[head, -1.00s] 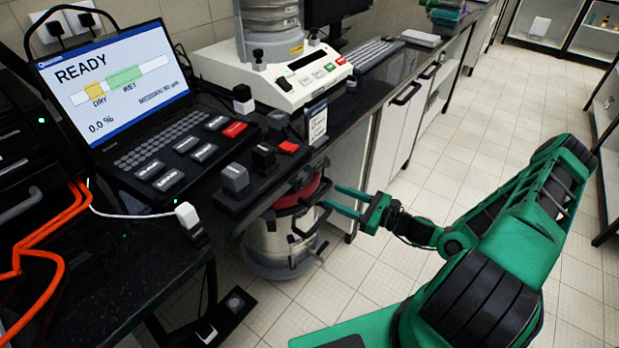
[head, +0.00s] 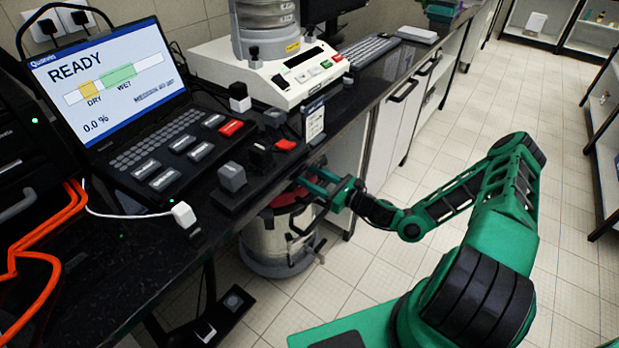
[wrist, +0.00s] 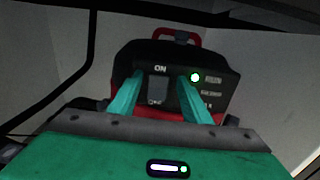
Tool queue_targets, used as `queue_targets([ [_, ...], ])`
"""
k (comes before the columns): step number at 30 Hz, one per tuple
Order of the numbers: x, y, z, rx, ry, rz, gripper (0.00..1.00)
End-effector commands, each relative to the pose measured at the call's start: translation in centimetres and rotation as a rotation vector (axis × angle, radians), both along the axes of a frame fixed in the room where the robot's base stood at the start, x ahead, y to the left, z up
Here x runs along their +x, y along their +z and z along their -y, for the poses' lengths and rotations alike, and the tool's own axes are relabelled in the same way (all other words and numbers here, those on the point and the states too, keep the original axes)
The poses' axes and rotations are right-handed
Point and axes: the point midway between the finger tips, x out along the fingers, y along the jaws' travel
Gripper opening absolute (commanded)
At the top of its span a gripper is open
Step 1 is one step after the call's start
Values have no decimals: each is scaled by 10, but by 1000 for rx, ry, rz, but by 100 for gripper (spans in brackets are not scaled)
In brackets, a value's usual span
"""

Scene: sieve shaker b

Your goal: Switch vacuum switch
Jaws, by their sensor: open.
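The vacuum (head: 278,240) is a steel canister with a red and black top, standing on the floor under the bench edge. In the wrist view its black panel (wrist: 217,72) faces me, with a grey rocker switch (wrist: 158,90) below the word ON. My gripper (head: 308,179) is open at the vacuum's top. In the wrist view my gripper's fingers (wrist: 160,76) stand on either side of the switch. Whether they touch the panel, and the switch's exact tilt, I cannot tell.
The dark bench (head: 130,255) overhangs the vacuum and carries a laptop (head: 105,75) reading READY, a control box, small blocks and a sieve shaker (head: 275,75). White cabinets (head: 395,125) stand behind. The tiled floor (head: 440,140) on the right is open.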

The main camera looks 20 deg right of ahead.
Motion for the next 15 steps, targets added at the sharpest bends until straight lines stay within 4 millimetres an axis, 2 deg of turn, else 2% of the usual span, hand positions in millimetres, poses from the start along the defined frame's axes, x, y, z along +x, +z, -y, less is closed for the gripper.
queue_targets([
  [11, 4, 0, -4, 1, 1, -1, 44],
  [15, 4, 0, -4, 1, 0, -1, 13],
])
